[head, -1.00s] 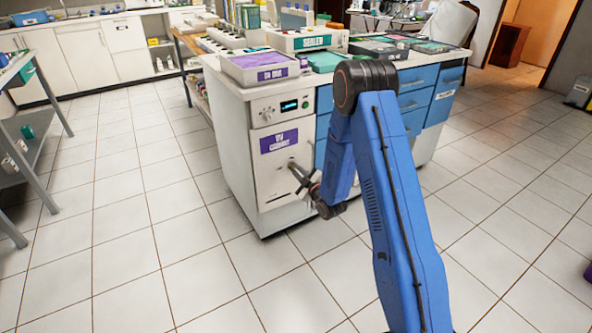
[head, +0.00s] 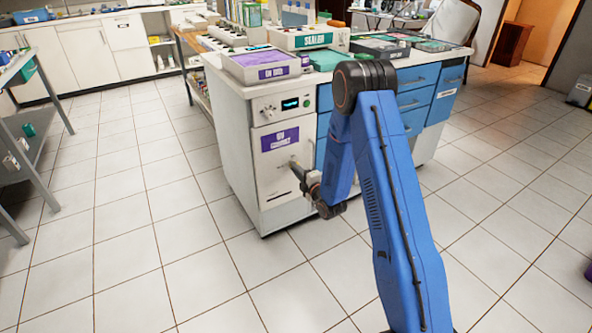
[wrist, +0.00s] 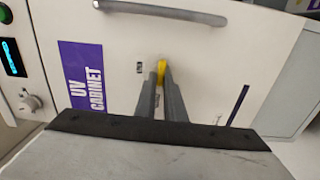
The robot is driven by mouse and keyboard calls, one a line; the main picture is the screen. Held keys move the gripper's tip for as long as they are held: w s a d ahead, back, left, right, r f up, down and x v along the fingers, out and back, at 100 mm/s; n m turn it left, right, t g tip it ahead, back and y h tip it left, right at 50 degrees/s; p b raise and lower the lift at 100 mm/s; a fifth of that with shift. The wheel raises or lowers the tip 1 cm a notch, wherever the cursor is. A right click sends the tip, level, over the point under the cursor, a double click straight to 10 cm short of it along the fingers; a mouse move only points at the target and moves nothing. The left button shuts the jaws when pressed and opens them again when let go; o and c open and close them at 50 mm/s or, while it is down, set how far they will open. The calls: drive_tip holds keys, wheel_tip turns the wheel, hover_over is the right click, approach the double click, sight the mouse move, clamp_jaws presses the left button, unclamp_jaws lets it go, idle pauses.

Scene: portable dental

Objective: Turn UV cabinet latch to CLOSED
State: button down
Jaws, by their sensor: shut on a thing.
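The UV cabinet (head: 283,165) is a white-fronted unit under the counter, with a purple label (head: 280,139) that also shows in the wrist view (wrist: 84,76). Its latch (wrist: 161,70) shows as a yellow piece on the door in the wrist view. My gripper (wrist: 161,80) is shut on the latch, with its grey fingers on either side of it. Small dark marks sit on the door beside the latch, too small to read. In the head view my gripper (head: 297,168) is at the cabinet door, and the latch is hidden there.
A grey bar handle (wrist: 160,12) crosses the door near the latch. A knob (wrist: 30,103) and a lit display (head: 290,104) are on the cabinet's panel. A UV box tray (head: 262,65) stands on the counter above. The tiled floor in front is clear.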

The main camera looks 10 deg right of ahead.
idle(0.4)
drive_tip(key=c, duration=1.8)
unclamp_jaws()
drive_tip(key=shift+c, duration=0.2)
drive_tip(key=shift+s, duration=0.1)
